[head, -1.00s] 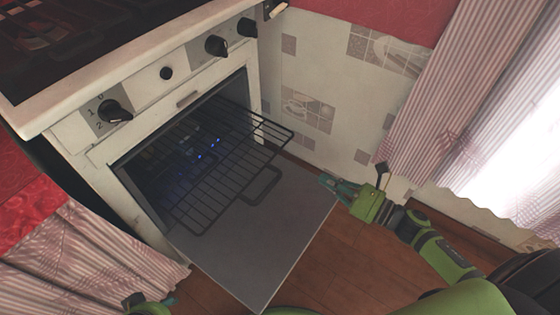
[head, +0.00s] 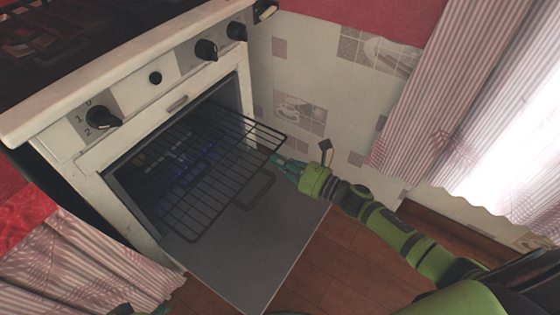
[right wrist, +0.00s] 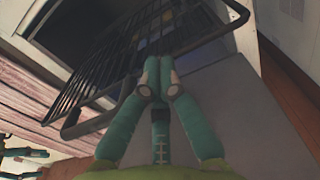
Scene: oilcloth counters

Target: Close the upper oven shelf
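The oven shelf (head: 215,190) is a black wire rack that sticks out of the open oven (head: 165,165) above the lowered grey door (head: 235,255). It also shows in the right wrist view (right wrist: 107,68). My right gripper (head: 277,160) is beside the rack's front right corner in the head view. In the right wrist view its teal fingers (right wrist: 157,78) are together, with nothing seen between them, and they overlap the rack's front part. Whether they touch it I cannot tell. My left gripper (right wrist: 15,155) shows small at the lower left of the right wrist view; its opening is unclear.
A dark loop (head: 256,190) shows over the door just past the rack's front. Control knobs (head: 205,50) line the oven's front panel. A tiled wall (head: 300,90) and striped curtain (head: 440,110) stand to the right. Wooden floor (head: 320,255) is clear beside the door.

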